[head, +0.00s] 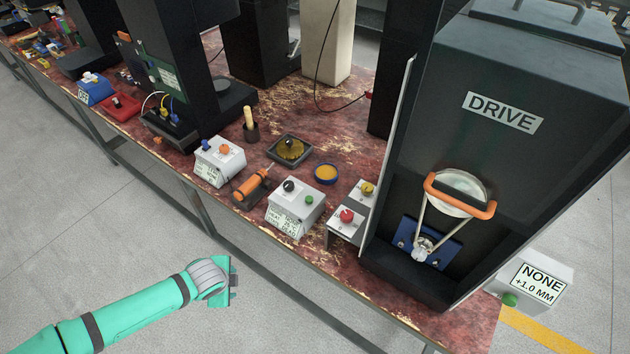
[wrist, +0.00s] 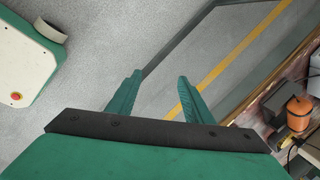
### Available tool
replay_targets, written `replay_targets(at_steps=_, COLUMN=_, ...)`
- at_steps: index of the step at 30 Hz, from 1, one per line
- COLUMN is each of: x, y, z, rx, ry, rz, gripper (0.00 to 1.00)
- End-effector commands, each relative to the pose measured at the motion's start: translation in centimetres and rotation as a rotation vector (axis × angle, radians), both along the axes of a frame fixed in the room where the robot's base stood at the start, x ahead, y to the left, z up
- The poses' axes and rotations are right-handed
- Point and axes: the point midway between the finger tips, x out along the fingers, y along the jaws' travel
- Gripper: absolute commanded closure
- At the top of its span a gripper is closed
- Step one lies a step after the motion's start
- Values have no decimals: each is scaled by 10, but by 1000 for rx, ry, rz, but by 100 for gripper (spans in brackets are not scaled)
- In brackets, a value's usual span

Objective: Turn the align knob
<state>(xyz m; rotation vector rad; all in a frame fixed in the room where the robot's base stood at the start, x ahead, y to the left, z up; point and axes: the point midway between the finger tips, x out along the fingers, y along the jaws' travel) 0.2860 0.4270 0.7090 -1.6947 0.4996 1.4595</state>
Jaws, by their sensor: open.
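No label that I can read says align, so I cannot tell which knob is the align knob. A light box (head: 297,211) near the bench's front edge carries a black knob (head: 290,186) and a green button (head: 309,200). Another box (head: 219,166) to its left has a blue and an orange control (head: 223,149). A light panel beside the drive cabinet has a red knob (head: 346,215) and a yellow knob (head: 367,188). My gripper (head: 233,280) is open and empty over the floor, in front of the bench; its fingers also show apart in the wrist view (wrist: 160,78).
The bench (head: 455,330) has a mottled red top. An orange-handled tool (head: 250,186) lies between the boxes. The dark DRIVE cabinet (head: 520,165) rises at the right, with a NONE +1.0 MM box (head: 540,284) beyond it. The floor (head: 120,230) before the bench is clear.

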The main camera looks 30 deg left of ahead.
Motion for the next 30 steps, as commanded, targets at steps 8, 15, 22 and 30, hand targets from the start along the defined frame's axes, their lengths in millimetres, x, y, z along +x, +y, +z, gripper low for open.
replay_targets(at_steps=8, x=138, y=32, z=88, rx=100, ry=143, rz=-124, gripper=54)
replay_targets(at_steps=15, x=244, y=-13, z=175, rx=87, ry=243, rz=-257, gripper=54)
replay_targets(at_steps=22, x=329, y=-105, z=257, rx=13, ry=315, rz=-490, gripper=54)
replay_targets(at_steps=30, x=389, y=-203, z=315, rx=-63, ry=329, rz=-800, gripper=54)
